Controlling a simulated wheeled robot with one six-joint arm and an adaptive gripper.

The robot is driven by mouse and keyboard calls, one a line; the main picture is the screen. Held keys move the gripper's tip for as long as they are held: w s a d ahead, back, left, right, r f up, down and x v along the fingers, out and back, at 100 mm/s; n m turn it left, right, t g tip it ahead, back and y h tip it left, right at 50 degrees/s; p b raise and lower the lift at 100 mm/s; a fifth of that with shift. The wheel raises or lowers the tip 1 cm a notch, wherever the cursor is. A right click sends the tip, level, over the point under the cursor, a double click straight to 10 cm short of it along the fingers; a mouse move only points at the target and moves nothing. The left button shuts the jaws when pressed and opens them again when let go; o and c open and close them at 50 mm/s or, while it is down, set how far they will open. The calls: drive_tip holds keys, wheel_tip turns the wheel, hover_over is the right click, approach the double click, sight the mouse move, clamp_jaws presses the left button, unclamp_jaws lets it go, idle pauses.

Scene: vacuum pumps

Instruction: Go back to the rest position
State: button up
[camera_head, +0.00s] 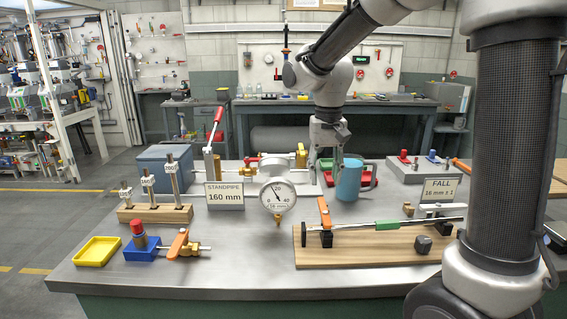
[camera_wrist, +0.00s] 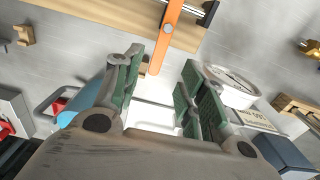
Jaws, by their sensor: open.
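My gripper (camera_head: 332,160) hangs from my arm over the back middle of the workbench (camera_head: 240,262), between the round gauge and the blue mug. In the wrist view my gripper (camera_wrist: 160,95) is open, its two green-padded fingers apart with nothing between them. The blue mug (camera_head: 348,180) stands just right of the fingers in the head view. The round gauge (camera_head: 278,196) stands in front and to the left. An orange lever (camera_head: 324,212) rises from the wooden board (camera_head: 370,250); the lever also shows beyond the fingers in the wrist view (camera_wrist: 167,35).
The standpipe sign (camera_head: 225,196), a red-handled lever (camera_head: 217,125) and a wooden block with posts (camera_head: 155,213) stand on the left. A yellow tray (camera_head: 97,251) and a blue valve base (camera_head: 143,249) are at front left. The front middle edge is clear.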

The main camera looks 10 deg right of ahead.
drive_tip(key=s+d+r+t, duration=0.1)
drive_tip(key=s+d, duration=0.3)
drive_tip(key=s, duration=0.3)
drive_tip(key=s+d+r+n+t, duration=0.1)
drive_tip(key=s+d+r+t, duration=0.1)
drive_tip(key=s+d, duration=0.2)
drive_tip(key=s+d+r+n+t, duration=0.1)
drive_tip(key=s+d, duration=0.3)
drive_tip(key=s, duration=0.6)
drive_tip(key=shift+r, duration=0.5)
